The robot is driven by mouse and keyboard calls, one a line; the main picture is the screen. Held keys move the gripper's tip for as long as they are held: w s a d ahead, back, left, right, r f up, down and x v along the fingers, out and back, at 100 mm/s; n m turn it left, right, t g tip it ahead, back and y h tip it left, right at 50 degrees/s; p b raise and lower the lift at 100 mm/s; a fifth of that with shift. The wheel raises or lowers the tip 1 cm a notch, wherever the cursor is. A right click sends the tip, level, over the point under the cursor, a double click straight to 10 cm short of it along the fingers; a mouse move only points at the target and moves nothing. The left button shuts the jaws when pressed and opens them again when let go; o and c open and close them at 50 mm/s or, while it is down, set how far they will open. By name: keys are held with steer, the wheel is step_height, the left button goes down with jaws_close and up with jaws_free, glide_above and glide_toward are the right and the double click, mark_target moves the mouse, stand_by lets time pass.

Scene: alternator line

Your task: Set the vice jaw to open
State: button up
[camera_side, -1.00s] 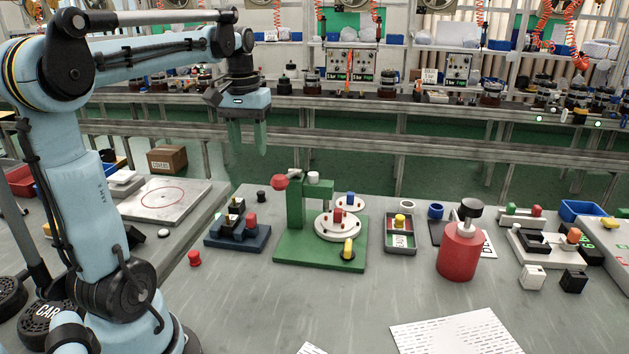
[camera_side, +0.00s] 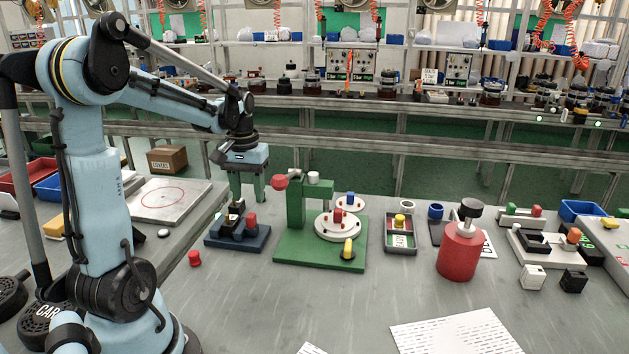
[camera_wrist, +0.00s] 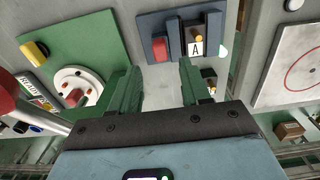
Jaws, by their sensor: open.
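The vice appears to be the dark blue fixture (camera_side: 222,241) at the left of the bench, with a red knob (camera_side: 251,219) and dark upright pieces on top. In the wrist view the blue fixture (camera_wrist: 150,25) lies beyond my fingertips, with the red knob (camera_wrist: 159,48), a yellow pin and a white label marked "A" (camera_wrist: 196,47). My gripper (camera_side: 247,196) is open and empty, pointing down just above and behind the vice. In the wrist view my gripper (camera_wrist: 158,66) has its two green fingers wide apart. Whether a finger touches the vice, and the jaw's setting, I cannot tell.
A green press stand (camera_side: 292,252) with a red-tipped lever (camera_side: 280,182) and white disc stands close right of the vice. A red canister (camera_side: 461,252) stands farther right.

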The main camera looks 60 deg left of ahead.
mark_target(251, 215)
steer(key=shift+f, duration=2.7)
steer(key=shift+c, duration=0.5)
jaws_close()
steer(key=shift+w, duration=0.1)
